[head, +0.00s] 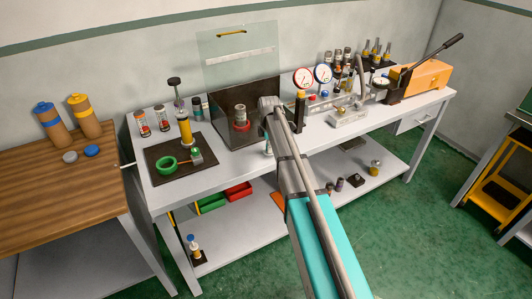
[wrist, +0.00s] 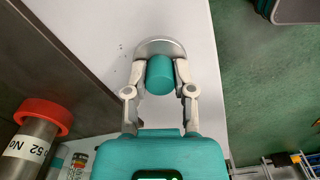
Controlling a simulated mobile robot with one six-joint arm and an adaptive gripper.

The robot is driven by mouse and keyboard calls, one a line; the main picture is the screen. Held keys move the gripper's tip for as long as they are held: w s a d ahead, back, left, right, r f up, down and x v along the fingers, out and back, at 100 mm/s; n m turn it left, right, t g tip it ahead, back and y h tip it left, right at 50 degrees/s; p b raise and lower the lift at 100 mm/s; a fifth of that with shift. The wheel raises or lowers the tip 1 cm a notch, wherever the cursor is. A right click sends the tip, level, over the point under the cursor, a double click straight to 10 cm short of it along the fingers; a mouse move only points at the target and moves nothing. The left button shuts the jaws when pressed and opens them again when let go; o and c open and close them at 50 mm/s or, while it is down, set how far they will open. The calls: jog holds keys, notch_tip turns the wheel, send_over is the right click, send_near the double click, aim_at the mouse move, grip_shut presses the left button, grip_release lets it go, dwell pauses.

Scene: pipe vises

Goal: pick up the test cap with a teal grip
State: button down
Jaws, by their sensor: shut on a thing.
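In the wrist view the test cap has a round teal grip (wrist: 160,76) and a grey metal disc (wrist: 158,46) behind it. My gripper (wrist: 160,70) is shut on the teal grip, one finger on each side. The cap is over the white bench top (wrist: 188,25), near its front edge. I cannot tell whether it touches the bench. In the head view my arm reaches to the bench beside the dark open box, and the gripper's hold on the cap is not clearly seen there.
A labelled grey pipe with a red collar (wrist: 43,115) stands left of my gripper; it also shows in the dark box in the head view (head: 240,117). Gauges (head: 303,78) and a vise fixture (head: 348,117) stand to the right. A black mat (head: 165,180) lies left.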

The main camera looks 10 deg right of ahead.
dwell(0.4)
jog(key=shift+r+p, duration=1.3)
jog(key=s+r+p, duration=1)
jog(key=s, duration=0.4)
jog(key=shift+d+r, duration=0.2)
jog(key=shift+d, duration=0.2)
jog(key=shift+w, duration=0.1)
